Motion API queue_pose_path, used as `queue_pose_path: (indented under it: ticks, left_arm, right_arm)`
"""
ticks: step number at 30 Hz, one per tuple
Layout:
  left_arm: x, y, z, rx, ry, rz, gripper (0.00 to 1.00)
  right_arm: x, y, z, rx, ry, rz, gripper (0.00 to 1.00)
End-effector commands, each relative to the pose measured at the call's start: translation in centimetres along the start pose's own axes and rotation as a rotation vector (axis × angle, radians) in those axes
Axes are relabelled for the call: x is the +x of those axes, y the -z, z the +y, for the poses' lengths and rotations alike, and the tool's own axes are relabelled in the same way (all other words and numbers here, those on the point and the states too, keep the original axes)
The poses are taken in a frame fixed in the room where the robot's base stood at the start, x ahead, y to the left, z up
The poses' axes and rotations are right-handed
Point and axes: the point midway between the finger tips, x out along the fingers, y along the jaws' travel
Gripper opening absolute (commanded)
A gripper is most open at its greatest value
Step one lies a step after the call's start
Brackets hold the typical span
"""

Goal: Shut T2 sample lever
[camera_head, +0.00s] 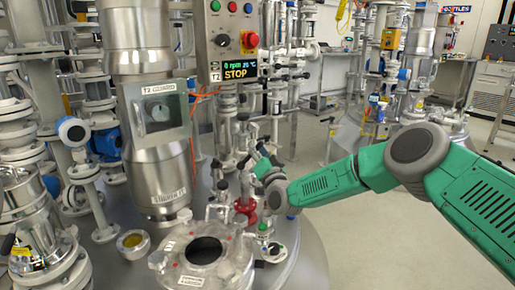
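My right arm (330,183) is green and grey and comes in from the right. Its gripper (258,160) is among the pipes and fittings right of the T2 column (155,125). The fingers are small and blend with the grey metal parts, so I cannot tell whether they are open or touch anything. A red valve part (246,207) and a small green-topped fitting (263,226) sit just below the gripper. I cannot make out the sample lever for certain; it may be hidden behind the gripper. My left gripper is not in view.
The T2 control box (228,45) reads "STOP" and carries a red button (249,40). An open round port (204,251) is on the vessel lid in front. Flanged pipes (90,100) crowd the left. A second vessel (395,130) stands behind the arm. Free floor (390,240) lies right.

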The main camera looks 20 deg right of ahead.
Motion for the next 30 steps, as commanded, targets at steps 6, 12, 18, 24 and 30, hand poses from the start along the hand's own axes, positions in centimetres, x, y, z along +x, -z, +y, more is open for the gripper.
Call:
queue_pose_path:
  ticks: [6, 12, 18, 24, 30]
  left_arm:
    - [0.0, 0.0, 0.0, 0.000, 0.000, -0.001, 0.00]
    - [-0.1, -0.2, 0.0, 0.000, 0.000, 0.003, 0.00]
    - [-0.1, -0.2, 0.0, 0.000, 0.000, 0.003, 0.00]
    - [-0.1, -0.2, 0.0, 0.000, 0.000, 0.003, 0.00]
    - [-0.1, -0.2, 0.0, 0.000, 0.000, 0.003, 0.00]
  right_arm:
    - [0.4, 0.3, 0.1, 0.002, -0.002, 0.006, 0.34]
    - [0.1, 0.3, 0.1, 0.003, -0.003, 0.007, 0.34]
    - [-2.6, 0.3, 0.1, 0.004, -0.004, 0.004, 0.34]
    - [-7.0, 0.2, 0.2, 0.004, -0.005, 0.004, 0.34]
    - [-10.3, 0.1, 0.2, 0.002, -0.004, 0.004, 0.34]
